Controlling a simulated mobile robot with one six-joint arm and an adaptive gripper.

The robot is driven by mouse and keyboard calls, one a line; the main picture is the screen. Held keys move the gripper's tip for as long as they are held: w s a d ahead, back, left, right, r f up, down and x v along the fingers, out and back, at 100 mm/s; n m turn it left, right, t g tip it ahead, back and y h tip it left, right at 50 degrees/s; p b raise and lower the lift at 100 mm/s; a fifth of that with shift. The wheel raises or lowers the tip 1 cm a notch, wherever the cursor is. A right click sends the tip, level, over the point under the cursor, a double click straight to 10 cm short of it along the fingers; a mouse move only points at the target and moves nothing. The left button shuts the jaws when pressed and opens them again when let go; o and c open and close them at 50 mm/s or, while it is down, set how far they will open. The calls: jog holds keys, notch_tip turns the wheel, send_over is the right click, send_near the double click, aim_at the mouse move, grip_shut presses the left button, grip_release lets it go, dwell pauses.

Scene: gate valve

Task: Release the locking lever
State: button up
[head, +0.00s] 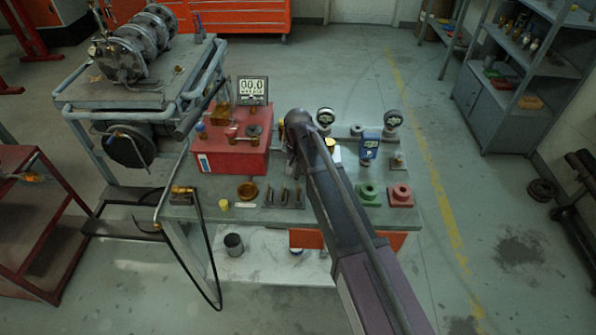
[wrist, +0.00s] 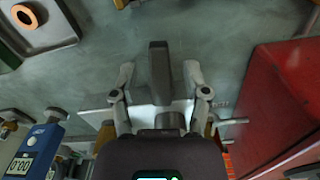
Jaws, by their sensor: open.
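A dark grey upright bar, which looks like the locking lever (wrist: 159,70), stands between the two fingers of my gripper (wrist: 159,78) in the wrist view. The fingers are apart, with a visible gap on each side of the bar. Its lower end runs down behind the gripper body near a pale metal plate (wrist: 92,116), so its base is hidden. In the head view my gripper (head: 297,121) is over the bench between the red box and the blue gauge. My arm hides the lever there.
The red box (head: 222,158) with a display (head: 252,91) stands left on the bench. The blue digital gauge (head: 369,147), two dial gauges, and green (head: 369,194) and red (head: 400,195) flanged parts stand right. A black hose (head: 205,250) hangs at the bench's left.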

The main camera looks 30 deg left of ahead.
grip_shut()
jog(key=shift+d, duration=0.1)
jog(key=shift+w+d+n, duration=0.15)
jog(key=shift+d+n, duration=0.05)
jog(key=shift+n, duration=0.8)
grip_release()
jog(key=shift+a+m, duration=0.1)
jog(key=shift+m, duration=0.2)
